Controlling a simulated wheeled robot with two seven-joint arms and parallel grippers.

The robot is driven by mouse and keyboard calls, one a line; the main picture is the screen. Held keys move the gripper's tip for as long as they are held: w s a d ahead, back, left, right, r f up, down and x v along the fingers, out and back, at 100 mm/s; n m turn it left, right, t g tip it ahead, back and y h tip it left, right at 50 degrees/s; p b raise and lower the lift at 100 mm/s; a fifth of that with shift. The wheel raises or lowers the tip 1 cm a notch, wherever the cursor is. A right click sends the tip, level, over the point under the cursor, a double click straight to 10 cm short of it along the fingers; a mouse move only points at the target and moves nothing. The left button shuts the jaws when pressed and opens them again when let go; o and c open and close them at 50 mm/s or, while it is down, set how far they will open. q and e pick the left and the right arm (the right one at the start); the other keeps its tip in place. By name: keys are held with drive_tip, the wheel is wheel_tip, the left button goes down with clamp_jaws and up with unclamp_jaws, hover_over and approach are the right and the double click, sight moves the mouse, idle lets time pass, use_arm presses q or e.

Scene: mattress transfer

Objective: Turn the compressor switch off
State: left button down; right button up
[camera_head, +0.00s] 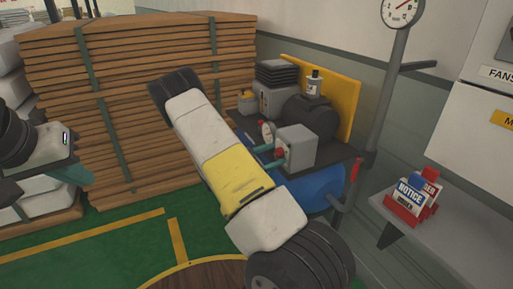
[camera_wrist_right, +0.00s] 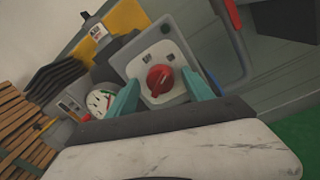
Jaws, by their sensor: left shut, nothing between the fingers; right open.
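The compressor (camera_head: 316,187) has a blue tank and stands against the wall. Its grey switch box (camera_head: 297,146) carries a red rotary knob (camera_head: 280,153). The knob also shows in the right wrist view (camera_wrist_right: 160,80), on a light grey plate. My right gripper (camera_wrist_right: 161,84) is open, with one teal finger on each side of the knob. Whether the fingers touch it I cannot tell. In the head view, my right gripper (camera_head: 270,157) is partly hidden by my own arm. My left gripper (camera_head: 72,172) is shut and empty at the far left, away from the compressor.
A round gauge (camera_head: 267,132) sits beside the switch box. A red lever (camera_head: 356,170) is to its right. Stacked wooden boards (camera_head: 140,100) stand at the left. A grey table (camera_head: 450,220) at the right holds notice signs (camera_head: 412,200). The green floor at lower left is clear.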

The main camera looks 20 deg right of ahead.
clamp_jaws()
idle(0.4)
drive_tip(key=n, duration=0.5)
drive_tip(key=shift+n, duration=0.3)
drive_tip(key=n, duration=0.5)
drive_tip(key=shift+w+n+g+y, duration=0.15)
drive_tip(key=shift+n+g+y, duration=0.15)
drive_tip(key=shift+g+y, duration=0.1)
unclamp_jaws()
